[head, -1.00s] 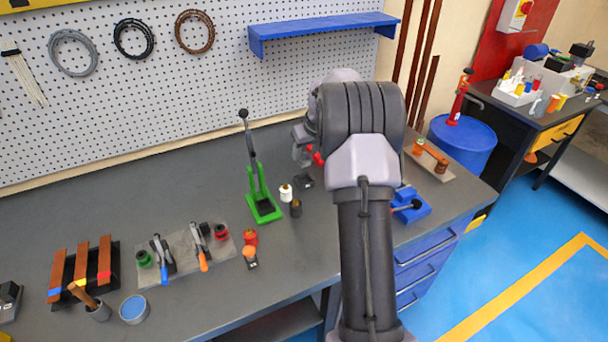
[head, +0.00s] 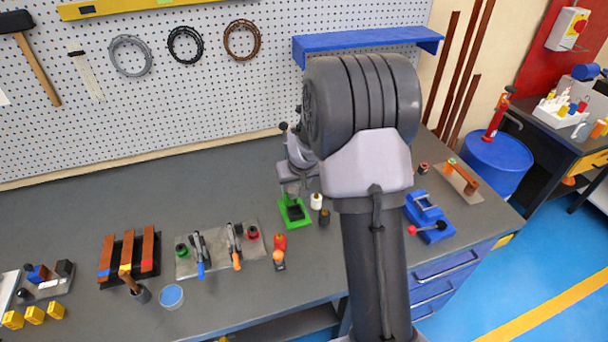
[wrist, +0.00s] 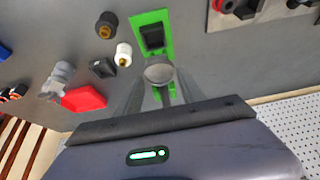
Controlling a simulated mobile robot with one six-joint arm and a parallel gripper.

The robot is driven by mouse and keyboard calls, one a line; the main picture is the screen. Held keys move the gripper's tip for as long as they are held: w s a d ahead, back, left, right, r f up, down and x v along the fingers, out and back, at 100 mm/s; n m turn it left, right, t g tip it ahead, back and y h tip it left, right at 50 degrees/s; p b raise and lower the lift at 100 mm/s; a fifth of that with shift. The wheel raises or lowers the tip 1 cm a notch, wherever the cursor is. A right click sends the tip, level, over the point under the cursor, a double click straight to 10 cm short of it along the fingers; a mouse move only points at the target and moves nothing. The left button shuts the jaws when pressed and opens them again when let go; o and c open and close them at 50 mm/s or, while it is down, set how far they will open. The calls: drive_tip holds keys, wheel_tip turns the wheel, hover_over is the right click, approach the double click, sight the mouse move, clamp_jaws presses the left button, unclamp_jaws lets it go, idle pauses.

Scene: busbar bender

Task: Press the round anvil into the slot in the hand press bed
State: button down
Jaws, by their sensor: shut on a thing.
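The green hand press (head: 294,213) stands on the bench, its upper part mostly hidden behind my wrist in the head view. In the wrist view its green base (wrist: 166,18) carries a black bed (wrist: 152,38). My gripper (wrist: 158,82) is shut on a grey round piece, seemingly the round anvil (wrist: 158,71), whose round face shows between the fingertips. The anvil appears just beside the black bed, toward the pegboard side. My gripper also shows over the press in the head view (head: 292,188). I cannot tell the anvil's height above the bed or whether it touches.
Beside the press stand a white jar (head: 316,201) and a dark jar (head: 325,217); a small black block (wrist: 103,67) lies near them. A red flat thing (wrist: 85,98) lies farther left in the wrist view. A tool mat (head: 215,262) is left. A blue vise (head: 428,218) is right.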

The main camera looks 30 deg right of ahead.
sight(296, 197)
drive_tip(key=shift+s+r, duration=0.1)
drive_tip(key=shift+s, duration=0.15)
drive_tip(key=shift+w+f+b, duration=0.15)
drive_tip(key=shift+f+b, duration=0.05)
drive_tip(key=shift+b, duration=0.25)
wheel_tip(296, 197, down, 6)
drive_tip(key=b, duration=0.5)
drive_tip(key=shift+r, duration=0.2)
drive_tip(key=shift+r, duration=0.1)
drive_tip(key=shift+b, duration=0.65)
idle(0.4)
drive_tip(key=shift+f+b, duration=1.65)
drive_tip(key=c, duration=0.6)
unclamp_jaws()
